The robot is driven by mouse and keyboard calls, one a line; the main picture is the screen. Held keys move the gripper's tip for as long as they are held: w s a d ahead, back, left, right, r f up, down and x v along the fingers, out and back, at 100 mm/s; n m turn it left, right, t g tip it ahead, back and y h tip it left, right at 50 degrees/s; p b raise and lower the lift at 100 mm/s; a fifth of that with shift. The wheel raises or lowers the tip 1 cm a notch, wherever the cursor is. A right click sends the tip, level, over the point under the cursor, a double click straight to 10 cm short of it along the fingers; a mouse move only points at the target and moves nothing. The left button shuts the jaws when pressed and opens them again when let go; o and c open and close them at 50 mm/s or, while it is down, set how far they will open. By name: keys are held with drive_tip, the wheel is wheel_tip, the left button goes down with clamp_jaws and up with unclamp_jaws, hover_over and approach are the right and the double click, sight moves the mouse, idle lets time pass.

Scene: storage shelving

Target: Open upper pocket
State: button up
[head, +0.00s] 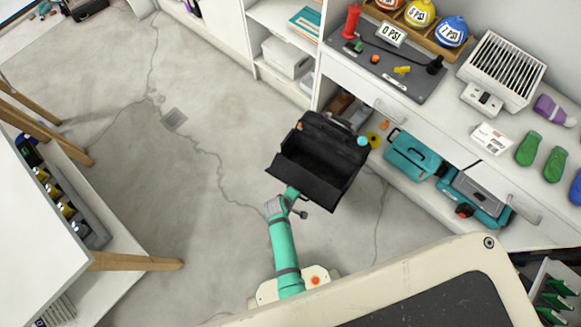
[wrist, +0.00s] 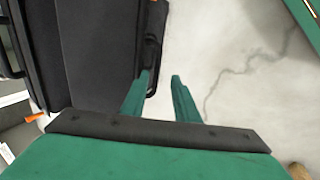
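I cannot tell which part is the upper pocket. My gripper (head: 292,192) is at the lower edge of that panel. In the wrist view the bag's black fabric (wrist: 95,50) fills the left side. My gripper's green fingers (wrist: 160,78) are apart, with bare floor showing between them. The left fingertip is by the bag's edge and a black strap-like part (wrist: 152,35); contact is unclear.
A white shelving unit (head: 345,68) with tools and teal cases (head: 413,155) stands close behind the bag at the right. A white table (head: 45,235) with wooden legs is at the left. The grey floor (head: 185,190) between them is clear.

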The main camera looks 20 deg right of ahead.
drive_tip(key=v, duration=0.6)
drive_tip(key=shift+a+r, duration=0.2)
drive_tip(key=shift+r, duration=0.05)
drive_tip(key=shift+s, duration=0.1)
drive_tip(key=s+a+r+m+t+y, duration=0.25)
drive_tip(key=s+a+r+t, duration=0.4)
drive_tip(key=s+r, duration=0.5)
drive_tip(key=s+a+r+m+t, duration=0.1)
drive_tip(key=s+r+m+t, duration=0.1)
drive_tip(key=r, duration=1.1)
drive_tip(key=s+a+r+m+t+y, duration=0.1)
drive_tip(key=s+r+m+t, duration=0.1)
drive_tip(key=r, duration=1.2)
drive_tip(key=shift+s+r+m+t, duration=0.2)
drive_tip(key=shift+s+m+t, duration=0.1)
drive_tip(key=shift+m+t, duration=0.45)
drive_tip(key=shift+a, duration=0.2)
